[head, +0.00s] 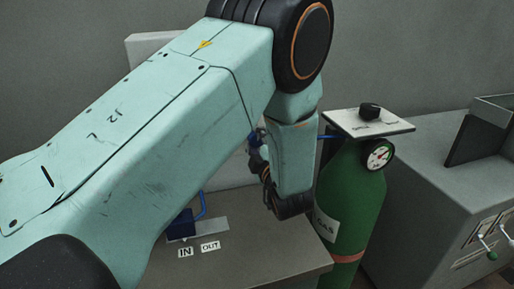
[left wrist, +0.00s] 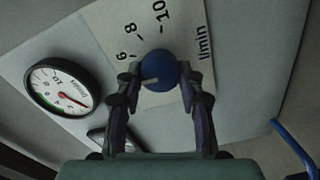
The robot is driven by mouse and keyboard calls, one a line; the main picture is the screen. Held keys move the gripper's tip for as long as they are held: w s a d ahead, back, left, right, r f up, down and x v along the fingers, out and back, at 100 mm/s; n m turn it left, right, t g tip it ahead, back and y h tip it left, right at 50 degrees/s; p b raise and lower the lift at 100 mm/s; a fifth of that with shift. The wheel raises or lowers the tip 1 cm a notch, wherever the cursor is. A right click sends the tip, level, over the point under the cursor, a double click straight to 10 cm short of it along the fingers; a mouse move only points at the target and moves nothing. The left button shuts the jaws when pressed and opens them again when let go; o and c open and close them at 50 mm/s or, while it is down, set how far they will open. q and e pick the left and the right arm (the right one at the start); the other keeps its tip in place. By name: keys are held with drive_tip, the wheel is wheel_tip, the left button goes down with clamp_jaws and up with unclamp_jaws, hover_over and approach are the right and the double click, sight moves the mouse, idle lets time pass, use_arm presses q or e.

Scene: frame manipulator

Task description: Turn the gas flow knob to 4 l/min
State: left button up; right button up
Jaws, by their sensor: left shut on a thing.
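The gas flow knob (left wrist: 158,70) is round and blue with a pale pointer mark. It sits on a white dial plate (left wrist: 182,30) marked l/min, where 6, 8 and 10 show. The pointer faces left and slightly down, below the 6; the left finger hides the lower numbers, so I cannot read an exact setting. My left gripper (left wrist: 163,74) is shut on the knob, one finger on each side. In the head view my left gripper (head: 258,152) is mostly hidden behind my arm, and the knob cannot be made out clearly. My right gripper is not in view.
A round gauge (left wrist: 60,87) with a red needle is left of the dial. A green gas cylinder (head: 350,205) stands close right of my wrist, under a plate with a black knob (head: 370,109). A blue fitting (head: 181,225) is on the bench; a grey cabinet (head: 420,190) stands right.

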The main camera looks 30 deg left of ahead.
use_arm(q)
drive_tip(key=n+b, duration=0.3)
drive_tip(key=n, duration=0.1)
drive_tip(key=shift+n, duration=0.4)
idle(0.4)
drive_tip(key=o, duration=1.2)
